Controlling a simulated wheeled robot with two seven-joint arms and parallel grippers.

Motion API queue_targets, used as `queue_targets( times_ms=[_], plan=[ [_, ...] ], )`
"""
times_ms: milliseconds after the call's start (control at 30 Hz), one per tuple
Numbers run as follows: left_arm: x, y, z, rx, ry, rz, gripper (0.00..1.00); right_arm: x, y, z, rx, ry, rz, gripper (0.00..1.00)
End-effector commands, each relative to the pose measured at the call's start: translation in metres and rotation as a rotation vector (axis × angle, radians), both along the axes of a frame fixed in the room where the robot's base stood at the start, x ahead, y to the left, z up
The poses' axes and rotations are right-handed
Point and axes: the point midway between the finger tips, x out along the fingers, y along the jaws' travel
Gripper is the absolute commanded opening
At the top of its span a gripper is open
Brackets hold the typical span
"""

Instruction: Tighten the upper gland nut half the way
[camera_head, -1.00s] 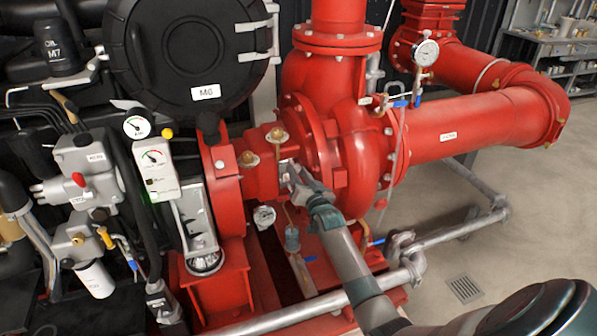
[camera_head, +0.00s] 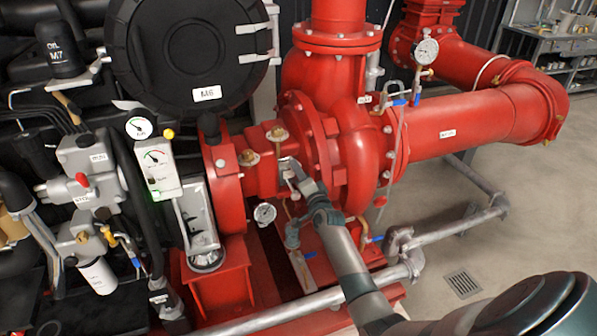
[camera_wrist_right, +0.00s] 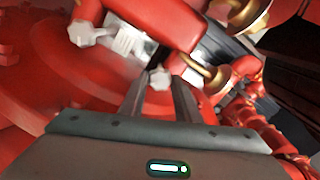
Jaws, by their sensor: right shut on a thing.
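My right gripper (camera_head: 290,168) reaches into the opening of the red pump bearing housing (camera_head: 262,180), beside the pump casing. In the right wrist view its two dark fingers (camera_wrist_right: 160,92) are closed around a small pale hex nut (camera_wrist_right: 158,78), which looks like a gland nut. A second pale nut (camera_wrist_right: 84,35) shows farther to the upper left in that view, apart from the fingers. In the head view the gripper hides the nut, and I cannot tell from there which of the two is the upper one. My left gripper is not in view.
The red pump casing (camera_head: 360,150) stands close right of my gripper. Brass fittings (camera_head: 278,134) sit above it on the housing. A small gauge (camera_head: 264,213) is below left. A grey pipe rail (camera_head: 290,318) crosses in front. Open floor lies at the right.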

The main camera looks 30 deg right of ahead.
Motion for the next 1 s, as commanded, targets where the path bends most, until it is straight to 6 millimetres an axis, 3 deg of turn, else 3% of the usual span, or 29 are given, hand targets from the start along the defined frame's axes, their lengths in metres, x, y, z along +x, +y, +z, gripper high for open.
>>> queue_targets(
  times_ms=[400, 433, 500, 1000],
  plan=[
    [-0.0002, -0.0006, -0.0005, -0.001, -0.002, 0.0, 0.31, -0.0003, 0.0002, -0.0014, 0.01, 0.0, 0.0, 0.07],
    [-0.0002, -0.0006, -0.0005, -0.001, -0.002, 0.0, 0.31, -0.0003, 0.0002, -0.0014, 0.01, 0.0, 0.0, 0.32],
    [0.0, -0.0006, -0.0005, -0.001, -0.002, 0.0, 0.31, -0.0002, 0.0003, -0.0013, 0.01, 0.0, 0.0, 0.48],
    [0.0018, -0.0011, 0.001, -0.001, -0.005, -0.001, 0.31, -0.0063, 0.0022, -0.001, 0.01, -0.001, 0.001, 0.48]
  ],
)
